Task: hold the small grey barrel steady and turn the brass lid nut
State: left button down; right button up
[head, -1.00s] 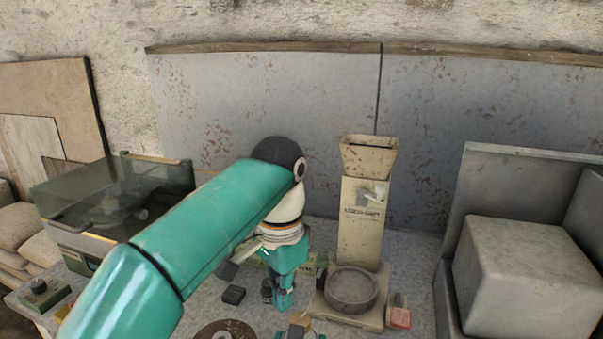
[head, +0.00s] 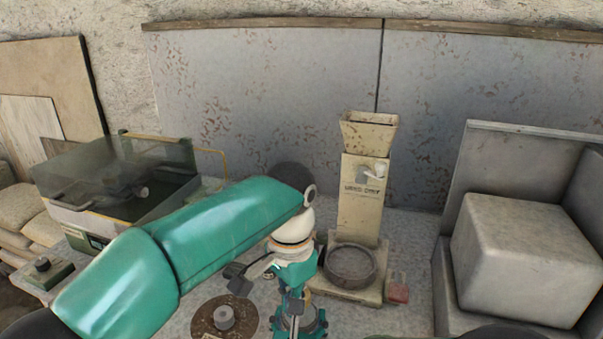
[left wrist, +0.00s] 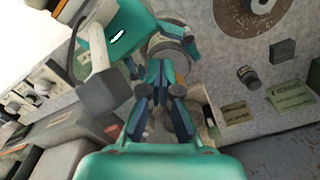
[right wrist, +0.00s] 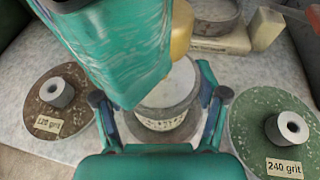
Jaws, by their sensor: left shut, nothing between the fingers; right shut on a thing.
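The small grey barrel (right wrist: 172,90) stands between the fingers of my right gripper (right wrist: 160,106), which is shut on it. The barrel's pale rim also shows in the left wrist view (left wrist: 172,47). My left gripper (head: 294,297) points down over the barrel area in the head view. In the left wrist view, its fingertips (left wrist: 159,80) are together with nothing between them. I cannot tell whether the left fingertips touch the barrel.
A brown 120 grit disc (right wrist: 38,112) and a green 240 grit disc (right wrist: 262,128) lie beside the barrel. A cream hopper machine (head: 361,200) with a round dish stands behind. A glass-lidded box (head: 110,185) is at left, a plaster block (head: 520,262) at right.

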pick_arm(q)
jog(key=shift+w, duration=0.15)
dwell(0.6)
jog(key=shift+w+a, duration=0.6)
jog(key=shift+a, duration=0.05)
jog(key=shift+w+a, duration=0.1)
jog(key=shift+w, duration=0.1)
jog(key=shift+w+a, duration=0.1)
jog(key=shift+w, duration=0.15)
dwell(0.4)
notch_tip(320, 180, up, 6)
jog(key=shift+s+a, duration=0.2)
jog(key=shift+a, duration=0.15)
dwell(0.6)
